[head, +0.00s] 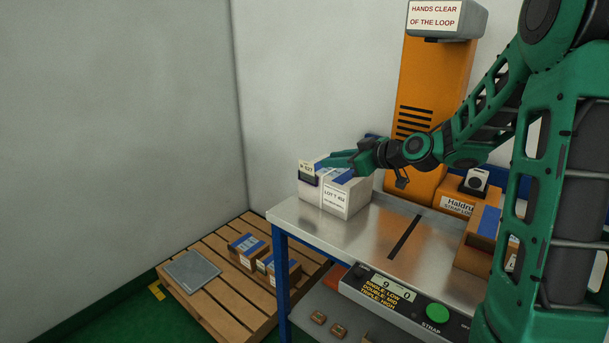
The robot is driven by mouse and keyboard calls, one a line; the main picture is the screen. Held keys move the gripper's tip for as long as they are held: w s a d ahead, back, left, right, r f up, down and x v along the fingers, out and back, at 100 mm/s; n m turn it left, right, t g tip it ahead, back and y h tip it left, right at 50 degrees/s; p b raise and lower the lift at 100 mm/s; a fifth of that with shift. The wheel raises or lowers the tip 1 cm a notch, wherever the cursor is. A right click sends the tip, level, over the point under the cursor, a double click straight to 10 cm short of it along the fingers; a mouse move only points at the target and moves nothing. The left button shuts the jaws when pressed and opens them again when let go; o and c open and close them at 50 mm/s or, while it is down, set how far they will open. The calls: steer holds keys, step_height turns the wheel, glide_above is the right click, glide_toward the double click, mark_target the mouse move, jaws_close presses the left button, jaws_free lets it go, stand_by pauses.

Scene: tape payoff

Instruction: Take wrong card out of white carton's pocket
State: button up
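A pale card (305,167) with small dark writing stands up at the carton's upper left, above a dark pocket (308,179). My gripper (326,162) reaches in from the right over the carton's top. Its green fingertips are right at the card's edge. I cannot tell whether they touch or pinch the card.
The metal table (365,238) has a dark slot and clear room right of the carton. An orange machine (430,85) stands behind. A brown carton (478,250) sits at right. A control panel (405,300) runs along the front. A wooden pallet (212,297) with cartons is below left.

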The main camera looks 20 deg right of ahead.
mark_target(307, 171)
steer(key=x, duration=0.9)
steer(key=shift+s+a+f, duration=0.2)
steer(key=shift+s+f, duration=0.1)
jaws_close()
